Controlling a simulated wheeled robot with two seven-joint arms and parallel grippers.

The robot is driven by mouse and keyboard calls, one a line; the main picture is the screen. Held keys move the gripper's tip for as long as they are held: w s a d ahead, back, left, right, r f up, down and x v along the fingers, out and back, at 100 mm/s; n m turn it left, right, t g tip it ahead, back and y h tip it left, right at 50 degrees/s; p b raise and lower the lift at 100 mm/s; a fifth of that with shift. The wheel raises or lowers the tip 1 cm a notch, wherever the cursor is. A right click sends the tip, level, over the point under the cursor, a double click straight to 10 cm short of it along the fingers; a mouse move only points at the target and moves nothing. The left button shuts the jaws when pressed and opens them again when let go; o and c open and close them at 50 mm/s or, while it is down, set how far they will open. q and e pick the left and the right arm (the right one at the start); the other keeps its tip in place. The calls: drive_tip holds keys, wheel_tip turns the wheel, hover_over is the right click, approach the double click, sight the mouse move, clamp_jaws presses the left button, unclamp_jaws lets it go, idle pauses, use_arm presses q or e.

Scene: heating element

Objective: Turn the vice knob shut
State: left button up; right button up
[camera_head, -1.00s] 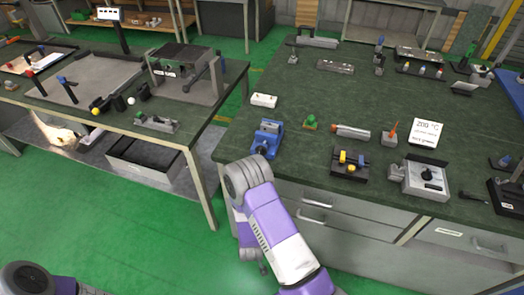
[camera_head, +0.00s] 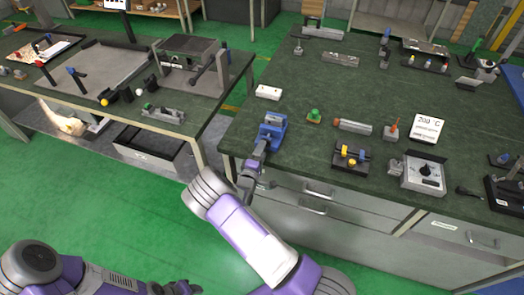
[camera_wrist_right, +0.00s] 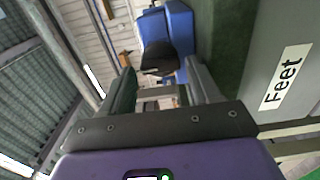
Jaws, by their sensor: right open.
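The blue vice (camera_head: 271,131) stands at the front left edge of the right-hand bench. In the right wrist view the blue vice body (camera_wrist_right: 181,28) shows beyond the fingers, with its dark knob (camera_wrist_right: 158,58) in front of it. My right gripper (camera_head: 258,152) is at the bench edge, just in front of the vice. In the wrist view my right gripper (camera_wrist_right: 163,88) is open, with the knob between and just beyond its fingertips. I cannot tell whether they touch. My left gripper (camera_head: 176,288) is low at the bottom edge, partly cut off.
Drawers (camera_head: 310,192) lie below. Another bench (camera_head: 215,92) stands left across a gap of green floor.

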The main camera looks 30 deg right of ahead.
drive_tip(key=shift+w+d, duration=0.3)
drive_tip(key=shift+d, duration=0.15)
drive_tip(key=shift+c, duration=0.3)
drive_tip(key=c, duration=0.7)
